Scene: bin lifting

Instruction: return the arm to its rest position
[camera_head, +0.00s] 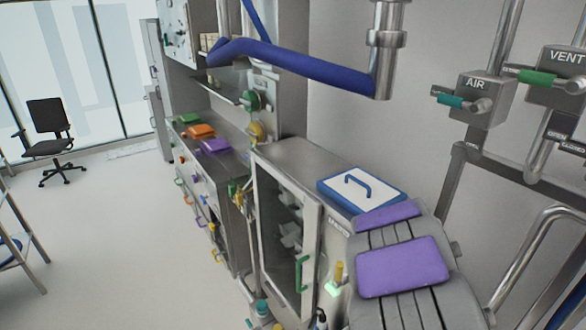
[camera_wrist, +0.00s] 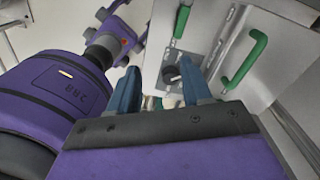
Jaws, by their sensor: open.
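My gripper (camera_wrist: 158,72) shows in the wrist view, with its two blue fingers spread apart and nothing between them. Purple links of my arm fill the left and bottom of that view. A pale panel (camera_wrist: 232,50) with green handles (camera_wrist: 245,60) lies beyond the fingers at the upper right. A dark round knob (camera_wrist: 171,74) shows between the fingertips, farther off. I cannot tell any contact. My gripper does not show in the head view.
A glass-fronted cabinet (camera_head: 285,235) and a white, blue-edged box or lid (camera_head: 350,194) with a blue handle stand ahead. A thick blue bar (camera_head: 290,65) crosses above. AIR (camera_head: 480,100) and VENT (camera_head: 555,75) valves are at right. Open floor (camera_head: 120,240) lies left, near a chair (camera_head: 48,130).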

